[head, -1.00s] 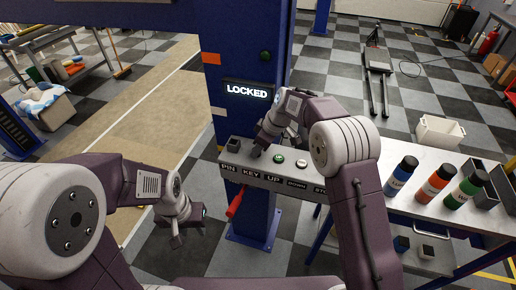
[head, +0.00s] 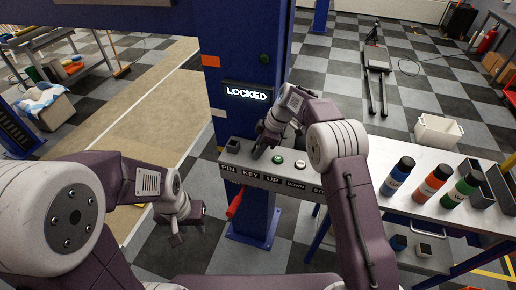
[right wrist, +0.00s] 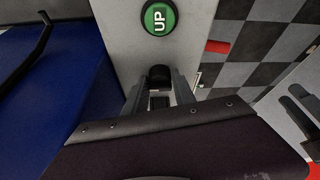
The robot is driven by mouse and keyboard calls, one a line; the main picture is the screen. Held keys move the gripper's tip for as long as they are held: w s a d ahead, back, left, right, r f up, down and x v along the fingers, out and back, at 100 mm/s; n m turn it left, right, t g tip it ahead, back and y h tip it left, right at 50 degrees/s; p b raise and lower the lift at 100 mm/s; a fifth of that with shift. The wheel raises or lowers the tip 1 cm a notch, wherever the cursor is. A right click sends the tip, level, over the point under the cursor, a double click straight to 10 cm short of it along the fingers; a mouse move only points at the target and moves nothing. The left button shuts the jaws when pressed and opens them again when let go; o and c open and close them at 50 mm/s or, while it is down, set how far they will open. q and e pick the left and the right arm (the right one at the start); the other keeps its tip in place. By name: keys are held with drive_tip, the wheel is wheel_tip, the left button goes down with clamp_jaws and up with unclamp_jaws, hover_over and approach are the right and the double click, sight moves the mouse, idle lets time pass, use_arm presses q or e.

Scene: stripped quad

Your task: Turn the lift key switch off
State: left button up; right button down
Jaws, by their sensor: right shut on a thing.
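The lift control panel (head: 277,180) is a grey box on the blue post, with labels PIN, KEY, UP and DOWN on its front. My right gripper (head: 258,155) is at the KEY position and hides the key switch in the head view. In the right wrist view my right gripper (right wrist: 160,92) is shut on the dark key switch (right wrist: 160,76), just below the green UP button (right wrist: 158,18). The key's exact angle cannot be made out. The display (head: 247,91) reads LOCKED. My left gripper (head: 182,234) hangs left of the post, away from the panel; its finger gap is unclear.
A red-handled tool (head: 235,203) hangs below the panel's left end. A white button (head: 300,164) is right of the green one. Several bottles (head: 432,181) stand on the metal bench at the right.

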drive_tip(key=c, duration=1.1)
unclamp_jaws()
drive_tip(key=v, duration=0.3)
drive_tip(key=shift+d, duration=0.1)
drive_tip(key=d+b, duration=0.1)
drive_tip(key=d, duration=0.2)
drive_tip(key=s+d+b, duration=0.1)
drive_tip(key=d, duration=0.3)
drive_tip(key=s+d+b, duration=0.1)
drive_tip(key=d, duration=0.3)
drive_tip(key=shift+s+f+b, duration=0.1)
drive_tip(key=shift+s+b, duration=0.05)
drive_tip(key=shift+b, duration=0.2)
drive_tip(key=shift+s+d, duration=0.1)
drive_tip(key=shift+d, duration=0.2)
